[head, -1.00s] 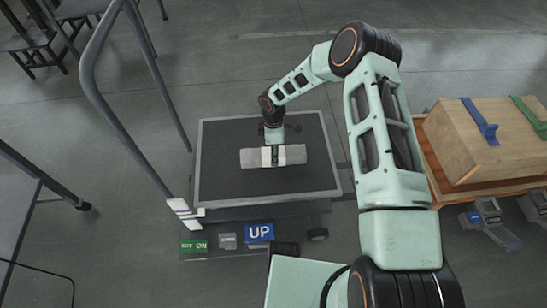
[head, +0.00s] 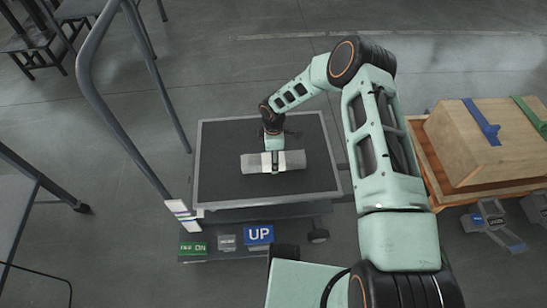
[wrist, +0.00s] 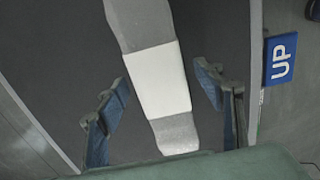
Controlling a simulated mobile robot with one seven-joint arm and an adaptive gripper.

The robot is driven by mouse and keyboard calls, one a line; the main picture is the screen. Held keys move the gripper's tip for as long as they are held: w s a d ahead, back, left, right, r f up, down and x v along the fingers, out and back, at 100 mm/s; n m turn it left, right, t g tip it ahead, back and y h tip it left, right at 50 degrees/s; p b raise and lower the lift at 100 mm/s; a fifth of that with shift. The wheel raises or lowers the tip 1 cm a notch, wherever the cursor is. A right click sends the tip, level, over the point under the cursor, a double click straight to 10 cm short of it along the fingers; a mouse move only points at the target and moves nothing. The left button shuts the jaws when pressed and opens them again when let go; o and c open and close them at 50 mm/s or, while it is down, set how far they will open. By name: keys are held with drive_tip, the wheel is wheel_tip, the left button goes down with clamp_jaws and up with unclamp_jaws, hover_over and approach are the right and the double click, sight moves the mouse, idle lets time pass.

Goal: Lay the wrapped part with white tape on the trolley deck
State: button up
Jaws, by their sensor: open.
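In the wrist view the wrapped part (wrist: 158,80) runs between my two fingers, with visible gaps on both sides. My gripper (head: 273,160) is right over the part and hides some of it in the head view. In the wrist view my gripper (wrist: 165,105) is open, and its fingers do not touch the part.
A grey handle rail (head: 118,115) rises at the left. A wooden crate (head: 478,142) with blue and green straps stands on an orange-brown pallet (head: 432,178) at the right.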

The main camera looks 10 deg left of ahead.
wheel_tip(320, 180, up, 12)
drive_tip(key=p, duration=0.3)
drive_tip(key=shift+r, duration=0.15)
idle(0.4)
